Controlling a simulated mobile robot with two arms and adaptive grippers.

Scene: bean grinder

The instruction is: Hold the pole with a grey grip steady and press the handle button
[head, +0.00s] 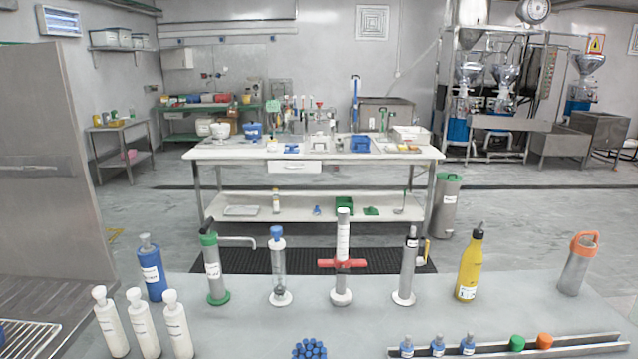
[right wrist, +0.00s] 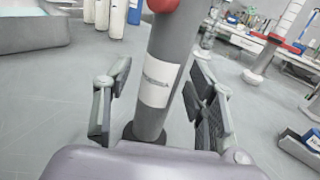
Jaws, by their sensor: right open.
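In the right wrist view a grey pole (right wrist: 153,110) with a white label stands between my right gripper's fingers. A red part (right wrist: 163,5) shows at its top edge, and its foot is dark. My right gripper (right wrist: 158,100) is open around the pole. A gap shows on the left, and the right finger is closer to it. I cannot make out a button or which part is the grip. In the head view, this pole and both grippers are out of frame. Another pole with a red crossbar (head: 342,263) and white top stands mid-table; it also shows in the right wrist view (right wrist: 268,48).
A green-based pump (head: 215,270), a clear cylinder (head: 279,265), a black-topped grey cylinder (head: 407,265) and a yellow bottle (head: 469,265) stand in a row. White bottles (head: 143,325) are at left. A rack (head: 560,342) is front right. Grey tabletop shows between them.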

